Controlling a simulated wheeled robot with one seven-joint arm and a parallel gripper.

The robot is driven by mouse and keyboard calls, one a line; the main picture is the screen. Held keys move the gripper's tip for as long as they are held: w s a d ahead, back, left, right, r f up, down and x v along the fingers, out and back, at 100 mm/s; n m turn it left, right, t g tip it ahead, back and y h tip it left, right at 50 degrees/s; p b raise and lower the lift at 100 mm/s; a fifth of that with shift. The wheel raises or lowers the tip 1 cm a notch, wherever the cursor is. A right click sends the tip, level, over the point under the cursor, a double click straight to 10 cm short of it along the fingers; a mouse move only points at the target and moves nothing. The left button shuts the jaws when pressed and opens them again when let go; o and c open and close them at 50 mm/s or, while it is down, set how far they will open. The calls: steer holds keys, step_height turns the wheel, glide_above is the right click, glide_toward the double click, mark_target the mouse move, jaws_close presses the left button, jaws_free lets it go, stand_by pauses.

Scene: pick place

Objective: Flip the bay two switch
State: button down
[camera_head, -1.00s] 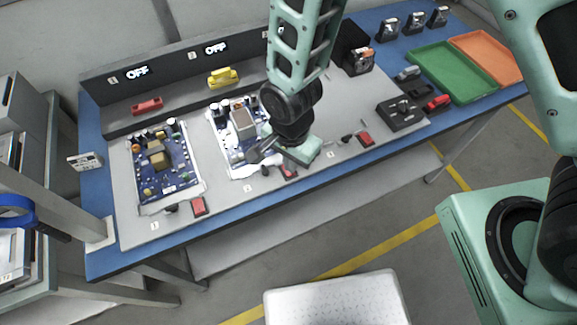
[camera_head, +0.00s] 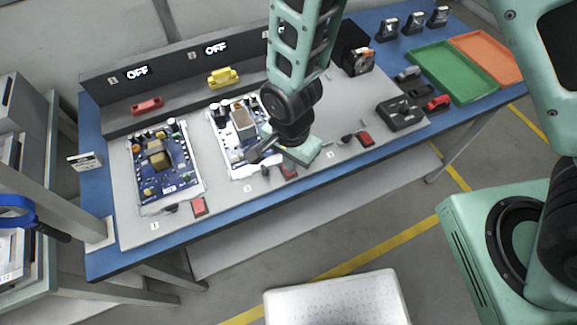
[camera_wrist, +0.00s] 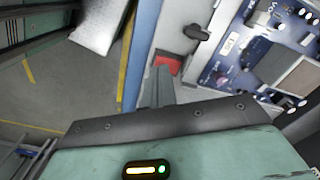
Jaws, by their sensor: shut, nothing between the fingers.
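The middle red switch (camera_head: 290,173) sits at the front of the grey panel, beside the middle circuit board (camera_head: 222,150), and is partly hidden by my gripper. In the wrist view the red switch (camera_wrist: 168,62) lies just beyond the fingertips, with a black knob (camera_wrist: 197,32) near it. My gripper (camera_head: 258,155) is shut and empty, low over the front of the middle bay. In the wrist view its fingers (camera_wrist: 159,82) point at the switch and overlap its near edge; I cannot tell if they touch. The middle display (camera_head: 215,48) reads OFF.
Other red switches stand left (camera_head: 198,206) and right (camera_head: 366,139). A left circuit board (camera_head: 160,165) lies on the panel. A yellow part (camera_head: 223,77) and a red part (camera_head: 146,105) sit on the back ledge. Green (camera_head: 450,75) and orange (camera_head: 490,58) trays are at right.

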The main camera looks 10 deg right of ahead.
steer(key=shift+f+b, duration=0.65)
steer(key=shift+f, duration=0.3)
stand_by(0.6)
steer(key=shift+r, duration=0.15)
steer(key=shift+r+p, duration=3.05)
steer(key=shift+r, duration=0.4)
steer(key=s+d+r+n, duration=0.4)
steer(key=r+n, duration=0.4)
steer(key=r, duration=0.3)
steer(key=s+d+r+n, duration=0.4)
steer(key=s+r+n, duration=0.3)
steer(key=r, duration=0.4)
steer(key=shift+s+r+n+y, duration=0.15)
steer(key=shift+r+n+y, duration=0.15)
steer(key=shift+n, duration=0.5)
